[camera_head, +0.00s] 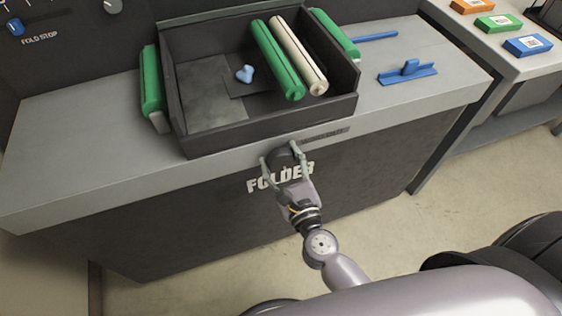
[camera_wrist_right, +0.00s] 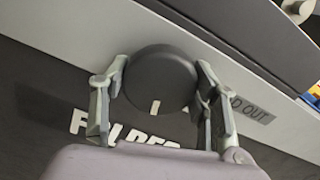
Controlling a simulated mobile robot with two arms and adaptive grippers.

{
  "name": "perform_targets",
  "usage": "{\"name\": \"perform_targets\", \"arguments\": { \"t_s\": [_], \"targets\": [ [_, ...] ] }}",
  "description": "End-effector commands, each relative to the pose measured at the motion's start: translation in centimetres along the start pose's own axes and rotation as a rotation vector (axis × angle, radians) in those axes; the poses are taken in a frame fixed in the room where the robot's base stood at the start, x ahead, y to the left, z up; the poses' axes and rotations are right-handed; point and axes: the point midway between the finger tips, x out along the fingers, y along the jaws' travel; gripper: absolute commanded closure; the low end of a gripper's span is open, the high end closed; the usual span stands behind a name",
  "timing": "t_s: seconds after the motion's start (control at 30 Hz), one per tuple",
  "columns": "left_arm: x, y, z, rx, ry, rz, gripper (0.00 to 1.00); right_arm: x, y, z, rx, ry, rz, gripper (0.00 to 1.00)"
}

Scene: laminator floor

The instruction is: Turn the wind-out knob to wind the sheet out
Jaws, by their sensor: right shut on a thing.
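My right gripper (camera_head: 284,160) is shut on the knob, with one finger on each side. A grey label (camera_wrist_right: 250,108) ending in "D OUT" is beside the knob, partly hidden by a finger. My left gripper is not in view. I cannot make out a sheet in either view.
A dark open tray (camera_head: 240,135) with green and cream rollers (camera_head: 278,58) and a small blue piece (camera_head: 245,74) sits above the knob. A blue handled tool (camera_head: 408,73) lies to its right. Coloured boxes (camera_head: 500,23) stand on the far-right bench.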

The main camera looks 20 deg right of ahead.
Motion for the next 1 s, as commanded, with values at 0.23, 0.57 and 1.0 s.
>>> {"name": "perform_targets", "arguments": {
  "t_s": [0.23,0.57,1.0],
  "targets": [
    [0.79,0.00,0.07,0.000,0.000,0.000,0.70,-0.02,0.03,-0.17,0.145,0.002,-0.001,0.73],
    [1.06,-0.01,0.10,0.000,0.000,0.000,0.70,-0.02,0.00,-0.14,0.221,0.003,-0.001,0.73],
    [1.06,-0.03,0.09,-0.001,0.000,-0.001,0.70,-0.03,0.00,-0.13,0.226,0.003,-0.001,0.44]
  ]
}}
